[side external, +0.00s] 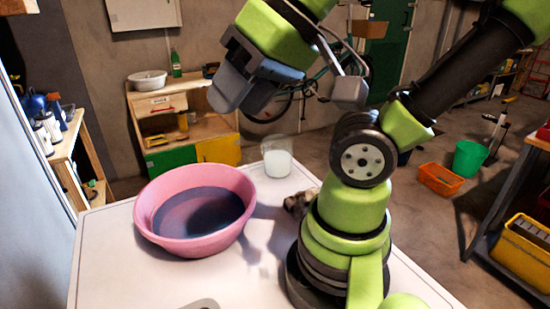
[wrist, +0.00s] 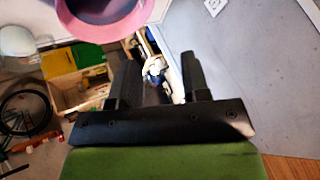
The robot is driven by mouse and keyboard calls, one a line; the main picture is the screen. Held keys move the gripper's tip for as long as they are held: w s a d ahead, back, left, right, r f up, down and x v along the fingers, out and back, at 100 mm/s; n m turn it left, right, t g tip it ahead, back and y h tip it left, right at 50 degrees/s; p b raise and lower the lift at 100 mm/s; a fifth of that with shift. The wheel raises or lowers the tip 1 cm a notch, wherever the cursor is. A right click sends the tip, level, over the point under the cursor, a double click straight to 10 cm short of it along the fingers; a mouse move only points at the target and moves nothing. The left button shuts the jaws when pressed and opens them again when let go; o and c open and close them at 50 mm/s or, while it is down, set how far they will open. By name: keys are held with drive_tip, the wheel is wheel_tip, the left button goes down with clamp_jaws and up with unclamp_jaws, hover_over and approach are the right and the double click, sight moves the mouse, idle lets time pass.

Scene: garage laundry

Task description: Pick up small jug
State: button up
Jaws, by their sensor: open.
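A small clear container with white contents (side external: 277,158) stands upright on the white table beside the pink basin; it appears to be the small jug, though I cannot make out a handle. In the wrist view a pale rounded shape (wrist: 17,40) at the left edge may be the same container. My gripper (side external: 246,98) is raised above the table, up and to the left of the container and apart from it. In the wrist view its two dark fingers (wrist: 158,62) are spread with nothing held between them.
A pink basin (side external: 150,216) with dark liquid takes up the table's left side and shows in the wrist view (wrist: 100,32). A small mottled object (side external: 297,202) lies between the container and my base. The white table (side external: 110,270) is mostly clear in front.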

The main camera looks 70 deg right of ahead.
drive_tip(key=shift+o, duration=0.3)
drive_tip(key=shift+w, duration=0.1)
drive_tip(key=n+g, duration=0.8)
drive_tip(key=n, duration=0.3)
hover_over(251, 158)
drive_tip(key=d, duration=0.1)
drive_tip(key=shift+h, duration=0.4)
wheel_tip(251, 158, down, 18)
drive_tip(key=shift+w+r, duration=0.1)
drive_tip(key=shift+w, duration=0.05)
wheel_tip(251, 158, down, 4)
drive_tip(key=shift+a+r, duration=0.1)
drive_tip(key=shift+r, duration=0.1)
drive_tip(key=shift+a+f, duration=0.1)
drive_tip(key=shift+f, duration=2.9)
clamp_jaws()
